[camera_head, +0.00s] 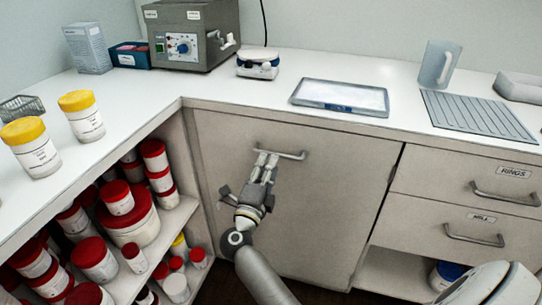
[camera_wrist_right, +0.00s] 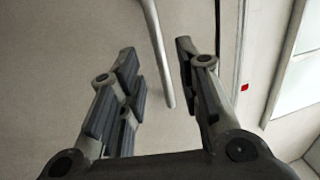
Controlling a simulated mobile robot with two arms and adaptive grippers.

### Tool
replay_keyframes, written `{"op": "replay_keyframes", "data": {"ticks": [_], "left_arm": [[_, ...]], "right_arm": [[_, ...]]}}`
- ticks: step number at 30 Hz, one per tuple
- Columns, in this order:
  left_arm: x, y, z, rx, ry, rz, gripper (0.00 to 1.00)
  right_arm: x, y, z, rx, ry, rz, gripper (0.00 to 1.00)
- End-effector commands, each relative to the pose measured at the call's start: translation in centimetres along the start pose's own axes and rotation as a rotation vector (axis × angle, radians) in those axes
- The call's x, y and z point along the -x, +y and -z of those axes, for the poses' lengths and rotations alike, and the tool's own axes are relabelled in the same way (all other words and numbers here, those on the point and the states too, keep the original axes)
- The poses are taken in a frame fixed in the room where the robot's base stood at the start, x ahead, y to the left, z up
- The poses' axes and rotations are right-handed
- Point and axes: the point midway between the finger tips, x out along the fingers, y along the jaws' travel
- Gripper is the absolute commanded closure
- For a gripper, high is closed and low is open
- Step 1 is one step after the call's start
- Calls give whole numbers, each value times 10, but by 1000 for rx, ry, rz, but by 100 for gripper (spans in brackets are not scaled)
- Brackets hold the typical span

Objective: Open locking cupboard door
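The cupboard door (camera_head: 330,205) is a large beige panel under the worktop, and it looks shut. Its bar handle (camera_head: 290,154) runs sideways near the door's top edge. My right gripper (camera_head: 265,160) is in front of the door, with its fingertips at the left part of the handle. In the right wrist view the gripper (camera_wrist_right: 158,70) has its fingers spread apart. The grey handle bar (camera_wrist_right: 158,50) shows between them, nearer the right-hand finger, with no clear grip on it. My left gripper is not in view.
Open shelves (camera_head: 165,225) with red-lidded tubs stand left of the door. Drawers (camera_head: 465,185) with bar handles are on the right. The worktop above carries a grey machine (camera_head: 190,35), a tray (camera_head: 340,95) and a jug (camera_head: 438,65). A small red mark (camera_wrist_right: 244,87) shows beside the door edge.

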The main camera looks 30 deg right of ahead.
Motion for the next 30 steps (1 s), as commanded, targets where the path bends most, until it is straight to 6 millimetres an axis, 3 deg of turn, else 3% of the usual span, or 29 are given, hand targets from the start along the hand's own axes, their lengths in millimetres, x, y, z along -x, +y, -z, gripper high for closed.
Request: {"op": "replay_keyframes", "data": {"ticks": [3, 9, 20, 28, 30], "left_arm": [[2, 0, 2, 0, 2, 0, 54], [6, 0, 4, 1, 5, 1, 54], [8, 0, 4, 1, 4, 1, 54], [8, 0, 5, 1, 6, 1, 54], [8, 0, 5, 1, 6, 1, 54]], "right_arm": [[-23, 0, 0, 2, -1, 3, 68], [-47, 0, -1, 3, -2, 2, 68], [-54, 0, -1, 2, -2, 0, 68], [-54, 1, -1, 2, -2, 0, 99], [-54, 1, -1, 2, -2, 0, 100]]}}
